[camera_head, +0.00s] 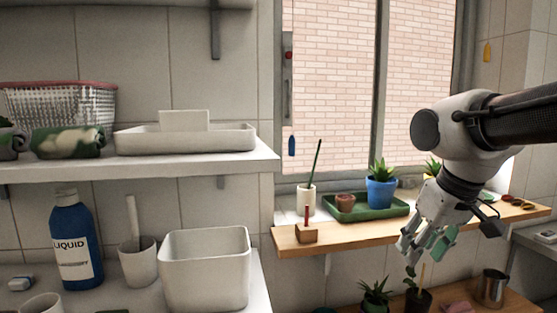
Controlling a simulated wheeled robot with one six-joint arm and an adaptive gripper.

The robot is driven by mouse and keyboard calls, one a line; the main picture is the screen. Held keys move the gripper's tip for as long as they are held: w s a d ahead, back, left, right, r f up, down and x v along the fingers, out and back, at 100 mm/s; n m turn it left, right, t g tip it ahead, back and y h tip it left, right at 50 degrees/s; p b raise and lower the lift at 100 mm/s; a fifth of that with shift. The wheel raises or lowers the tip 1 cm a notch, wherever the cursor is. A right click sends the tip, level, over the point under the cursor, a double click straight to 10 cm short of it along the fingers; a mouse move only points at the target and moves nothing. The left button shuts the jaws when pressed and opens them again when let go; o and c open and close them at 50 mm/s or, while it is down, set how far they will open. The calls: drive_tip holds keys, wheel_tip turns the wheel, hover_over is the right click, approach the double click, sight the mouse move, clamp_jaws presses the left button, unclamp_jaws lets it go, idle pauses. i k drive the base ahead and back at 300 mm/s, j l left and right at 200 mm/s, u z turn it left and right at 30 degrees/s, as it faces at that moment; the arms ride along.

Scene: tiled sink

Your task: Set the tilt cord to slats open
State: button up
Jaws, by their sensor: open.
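A small blue pull (292,145) shows against the left edge of the window, below a grey strip with a red mark (288,56). A small orange-yellow pull (487,52) shows against the tiles right of the window. No cord line can be made out above either pull, and I cannot tell which is the tilt cord. No blind slats are in view; the window shows a brick wall behind the glass.
The wooden ledge (290,243) carries a green tray (345,215), a blue plant pot (381,191), a white cup (306,203) with a stick, and a small wooden block (306,233). Shelves at left hold a basket, tray, blue bottle (72,240) and white bin (205,270). Potted plants stand below my gripper.

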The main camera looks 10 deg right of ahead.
sight(486, 53)
drive_tip(key=z, duration=1.4)
